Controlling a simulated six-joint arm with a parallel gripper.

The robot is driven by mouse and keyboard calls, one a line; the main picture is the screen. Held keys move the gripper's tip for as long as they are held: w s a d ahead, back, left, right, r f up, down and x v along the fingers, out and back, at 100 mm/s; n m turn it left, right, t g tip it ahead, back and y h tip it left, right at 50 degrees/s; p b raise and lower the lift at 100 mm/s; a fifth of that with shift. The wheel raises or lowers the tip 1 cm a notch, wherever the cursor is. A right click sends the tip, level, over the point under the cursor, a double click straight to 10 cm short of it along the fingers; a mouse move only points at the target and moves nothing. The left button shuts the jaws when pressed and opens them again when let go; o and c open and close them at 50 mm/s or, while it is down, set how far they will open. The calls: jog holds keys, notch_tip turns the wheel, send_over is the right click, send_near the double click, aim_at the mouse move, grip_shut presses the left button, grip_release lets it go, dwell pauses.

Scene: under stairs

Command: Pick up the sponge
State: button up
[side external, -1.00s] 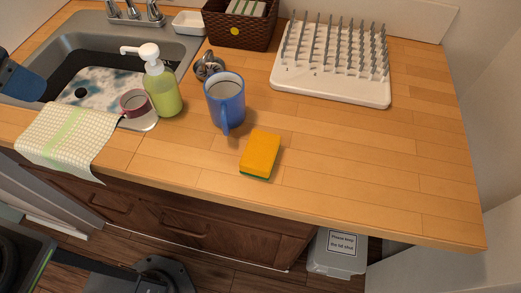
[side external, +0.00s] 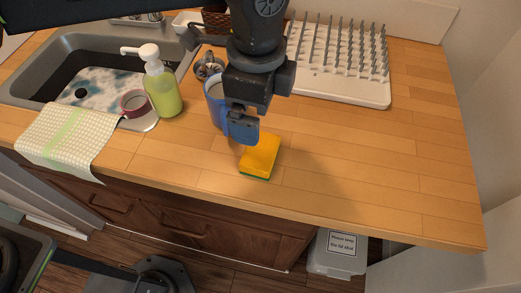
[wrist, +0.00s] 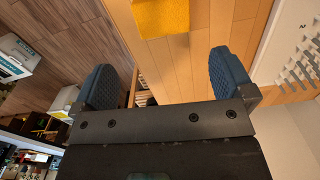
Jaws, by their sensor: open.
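The sponge (side external: 262,157) is yellow-orange with a green underside and lies flat on the wooden counter near its front edge. My gripper (side external: 240,132) is above the counter, just behind and left of the sponge in the side view, in front of the blue mug (side external: 213,97), which it partly hides. In the wrist view the sponge (wrist: 160,15) shows at the top edge, partly cut off, ahead of and between my two blue fingers (wrist: 165,80). The fingers are wide apart with nothing between them.
A green soap bottle (side external: 163,92) and a cloth (side external: 66,139) are at the left by the sink (side external: 48,58). A white drying rack (side external: 350,88) stands at the back. The counter (side external: 380,170) right of the sponge is clear.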

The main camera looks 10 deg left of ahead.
aim_at(256, 150)
jog(key=f, duration=1.3)
jog(key=shift+w+a+f, duration=0.15)
jog(key=shift+a, duration=0.05)
jog(key=c, duration=0.6)
